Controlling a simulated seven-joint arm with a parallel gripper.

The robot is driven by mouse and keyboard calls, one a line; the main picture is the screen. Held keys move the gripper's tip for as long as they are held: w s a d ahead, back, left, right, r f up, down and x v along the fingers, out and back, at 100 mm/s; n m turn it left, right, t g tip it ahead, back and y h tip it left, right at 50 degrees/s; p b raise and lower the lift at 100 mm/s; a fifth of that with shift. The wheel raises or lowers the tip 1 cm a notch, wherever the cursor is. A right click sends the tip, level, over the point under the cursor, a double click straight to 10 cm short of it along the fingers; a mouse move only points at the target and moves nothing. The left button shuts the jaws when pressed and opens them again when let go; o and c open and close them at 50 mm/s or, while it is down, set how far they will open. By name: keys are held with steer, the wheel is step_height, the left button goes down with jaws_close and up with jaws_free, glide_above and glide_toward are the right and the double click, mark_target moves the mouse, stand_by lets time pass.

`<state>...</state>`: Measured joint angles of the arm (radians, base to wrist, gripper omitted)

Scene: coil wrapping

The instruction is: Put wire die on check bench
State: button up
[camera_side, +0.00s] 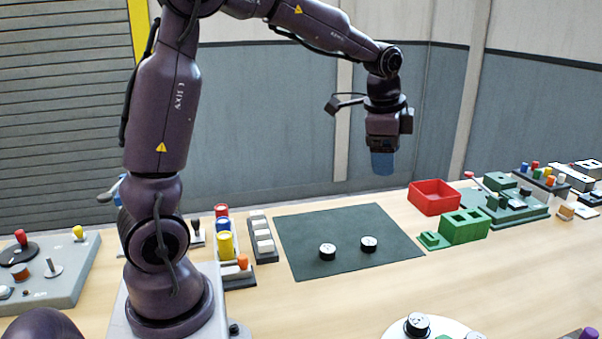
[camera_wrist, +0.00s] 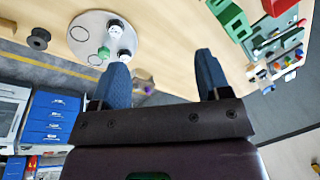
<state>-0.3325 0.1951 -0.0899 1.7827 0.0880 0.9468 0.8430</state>
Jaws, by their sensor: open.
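My gripper (camera_side: 382,163) hangs high above the back right of the dark green mat (camera_side: 310,228), its blue fingers pointing down. In the wrist view my gripper (camera_wrist: 160,65) is open, with nothing between the fingers. I cannot tell for certain which object is the wire die or which surface is the check bench. Two short white discs with black on them, a left one (camera_side: 327,252) and a right one (camera_side: 369,244), lie apart on the mat. A round pale plate (camera_wrist: 85,24) carries a white, dark-topped piece (camera_wrist: 115,28) and a green piece (camera_wrist: 103,52).
A red open tray (camera_side: 434,198) and a green block with square openings (camera_side: 464,227) stand right of the mat. Coloured cylinders (camera_side: 225,240) and a rack of pale blocks (camera_side: 262,236) stand left of it. A dark spool (camera_wrist: 38,38) shows in the wrist view.

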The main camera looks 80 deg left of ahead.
steer(key=s+d+r+n+t, duration=0.1)
steer(key=s+d+n, duration=0.2)
steer(key=s, duration=0.7)
steer(key=s+d+r+n+t+h, duration=0.1)
steer(key=s+d+n, duration=0.3)
steer(key=s+d, duration=0.4)
steer(key=shift+s+r+t, duration=0.55)
steer(key=shift+s+t, duration=0.15)
steer(key=shift+s, duration=0.15)
